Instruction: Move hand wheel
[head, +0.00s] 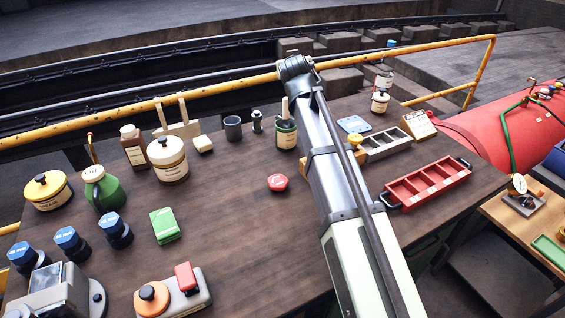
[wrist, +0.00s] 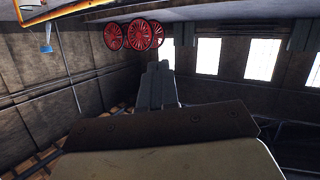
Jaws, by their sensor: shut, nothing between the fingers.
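A small red round piece (head: 278,182), which looks like the hand wheel, lies on the dark wooden bench (head: 235,255) in the head view, just left of my arm. Nothing touches it. My gripper (wrist: 158,68) shows in the wrist view with its grey fingers together and empty. It points out over the far side toward the wall and windows, away from the bench top. In the head view my arm crosses the bench and ends near the yellow rail; the fingers cannot be made out there. The wrist view does not show the red piece.
A red compartment tray (head: 428,184) and a grey tray (head: 385,144) stand right of my arm. Jars, a green jug (head: 103,190) and blue-capped pieces (head: 115,230) crowd the left. A yellow rail (head: 220,91) runs along the back. Bench around the red piece is clear.

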